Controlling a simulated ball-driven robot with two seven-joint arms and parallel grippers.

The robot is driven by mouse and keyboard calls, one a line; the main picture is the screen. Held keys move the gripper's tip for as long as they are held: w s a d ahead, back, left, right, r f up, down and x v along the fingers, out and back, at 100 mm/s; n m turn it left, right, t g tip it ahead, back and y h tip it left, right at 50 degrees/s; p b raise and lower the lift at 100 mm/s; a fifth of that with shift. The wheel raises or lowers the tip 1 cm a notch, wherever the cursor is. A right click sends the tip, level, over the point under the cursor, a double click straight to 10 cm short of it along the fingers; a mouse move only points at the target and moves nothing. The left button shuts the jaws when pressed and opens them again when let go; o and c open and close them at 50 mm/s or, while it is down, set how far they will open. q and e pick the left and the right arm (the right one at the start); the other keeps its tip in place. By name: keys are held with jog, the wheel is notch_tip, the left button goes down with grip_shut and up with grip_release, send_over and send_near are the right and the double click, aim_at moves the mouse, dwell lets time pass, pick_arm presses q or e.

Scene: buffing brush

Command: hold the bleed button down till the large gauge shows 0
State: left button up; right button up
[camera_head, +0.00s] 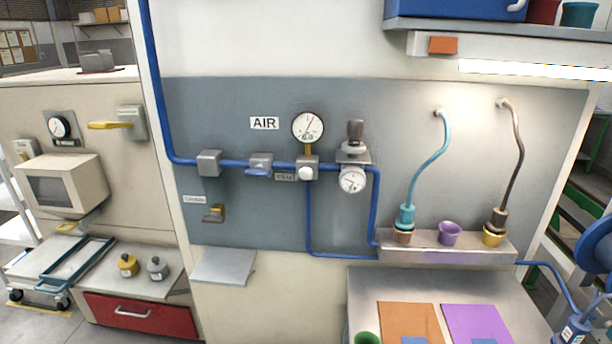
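The large gauge (308,127) is mounted on the grey wall panel right of the AIR label, white-faced with a red needle that points up and slightly right. Its numbers are too small to read. Below it, on the blue pipe, a fitting carries a round white button (306,173), which appears to be the bleed button. A small label (285,177), hard to read, sits just left of it. Nothing touches the button, and I cannot tell whether it is pressed in. Neither of my grippers shows in the head view.
A smaller gauge (352,180) under a dark regulator knob (356,130) is close right of the button. A blue-handled valve (261,165) is to its left. A yellow-brown lever (215,213) is lower left. A ledge with cups (447,245) juts out at right. The space before the button is clear.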

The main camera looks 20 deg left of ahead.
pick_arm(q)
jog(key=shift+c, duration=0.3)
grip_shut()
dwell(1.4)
